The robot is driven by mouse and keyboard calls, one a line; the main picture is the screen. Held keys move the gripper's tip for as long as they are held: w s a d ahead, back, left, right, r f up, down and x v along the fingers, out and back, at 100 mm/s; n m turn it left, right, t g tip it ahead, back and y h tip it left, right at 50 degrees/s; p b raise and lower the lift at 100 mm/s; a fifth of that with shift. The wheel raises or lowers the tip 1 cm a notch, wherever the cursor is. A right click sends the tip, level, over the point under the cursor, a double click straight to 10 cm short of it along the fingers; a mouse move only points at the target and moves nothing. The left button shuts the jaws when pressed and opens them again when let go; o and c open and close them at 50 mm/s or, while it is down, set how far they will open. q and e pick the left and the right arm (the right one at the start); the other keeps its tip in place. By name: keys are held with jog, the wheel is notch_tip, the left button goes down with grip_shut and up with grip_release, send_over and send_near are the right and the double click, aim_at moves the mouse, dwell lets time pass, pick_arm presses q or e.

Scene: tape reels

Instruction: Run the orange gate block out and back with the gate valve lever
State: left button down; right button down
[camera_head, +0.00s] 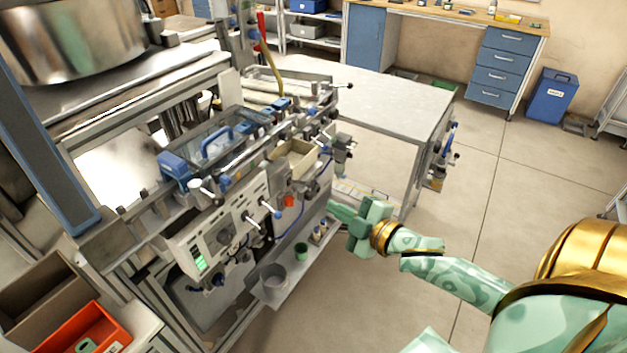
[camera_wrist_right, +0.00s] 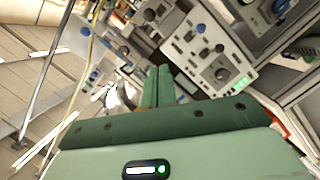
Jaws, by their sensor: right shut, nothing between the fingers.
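A small orange block (camera_head: 289,201), which looks like the gate block, sits on the front of the machine, right of its control panel. Levers with pale handles (camera_head: 266,206) stick out from the panel to its left; I cannot tell which one is the gate valve lever. My right gripper (camera_head: 334,209) is right of the orange block, apart from it, pointing at the machine's front. In the right wrist view its green fingers (camera_wrist_right: 158,86) are together with nothing between them. The orange block cannot be made out in that view. My left gripper is out of view.
The control panel (camera_head: 222,234) with its green display also shows in the right wrist view (camera_wrist_right: 212,50). A shelf below holds a grey cup (camera_head: 273,279) and a green cup (camera_head: 301,251). A grey table (camera_head: 390,97) stands behind; the floor at right is open.

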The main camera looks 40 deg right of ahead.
jog(key=shift+a+r, duration=0.2)
jog(key=shift+r, duration=0.25)
jog(key=b, duration=0.2)
send_near(301, 182)
jog(key=w+a+r, duration=0.3)
jog(key=w+a, duration=0.1)
jog(key=a, duration=0.1)
jog(key=shift+w+d+f+b, duration=0.2)
jog(key=shift+d+f+b, duration=0.25)
jog(key=shift+d+f, duration=0.85)
jog(key=shift+d+r, duration=0.1)
jog(key=shift+d, duration=0.1)
